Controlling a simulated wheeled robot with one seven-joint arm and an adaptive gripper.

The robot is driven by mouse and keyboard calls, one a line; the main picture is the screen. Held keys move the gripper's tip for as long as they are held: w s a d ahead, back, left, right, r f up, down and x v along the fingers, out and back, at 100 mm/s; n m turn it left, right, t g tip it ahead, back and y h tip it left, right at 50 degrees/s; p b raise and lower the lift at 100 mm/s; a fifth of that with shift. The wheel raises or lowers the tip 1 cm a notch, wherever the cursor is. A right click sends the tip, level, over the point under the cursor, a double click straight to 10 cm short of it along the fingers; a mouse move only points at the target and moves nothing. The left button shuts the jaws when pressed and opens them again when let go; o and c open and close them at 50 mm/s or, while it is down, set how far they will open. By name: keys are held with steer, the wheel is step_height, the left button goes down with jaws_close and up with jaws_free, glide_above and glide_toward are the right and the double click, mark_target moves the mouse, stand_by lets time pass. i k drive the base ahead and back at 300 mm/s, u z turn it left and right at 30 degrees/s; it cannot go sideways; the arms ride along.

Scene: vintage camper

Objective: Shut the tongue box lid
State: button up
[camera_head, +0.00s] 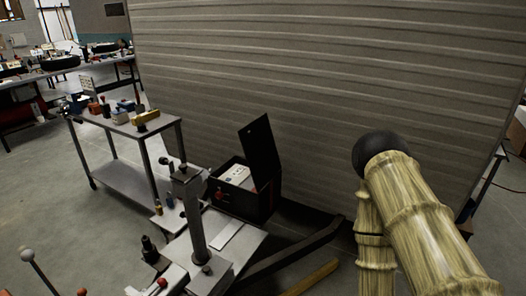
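The tongue box (262,205) is a dark box low at the front of the camper, near the middle of the view. Its black lid (261,158) stands raised and tilted slightly from upright on the right side of the box. The opening faces up, and a white item (235,174) and something red show inside. My arm is at the right of the view, its pale striped links bent at a black joint, apart from the box and lid. My gripper is not visible.
The camper's ribbed grey wall (320,75) rises behind the box. A metal post (193,225) and a hitch platform stand in front of it. A metal cart (130,180) with tools is at the left. A dark frame beam (290,258) runs right of the box.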

mark_target(256, 138)
steer(key=z, duration=0.4)
steer(key=k, duration=0.5)
steer(key=z, duration=0.75)
steer(key=i, duration=0.35)
steer(key=u, duration=0.65)
steer(key=i, duration=0.8)
steer(key=u, duration=0.95)
steer(key=i, duration=0.2)
steer(key=u, duration=0.3)
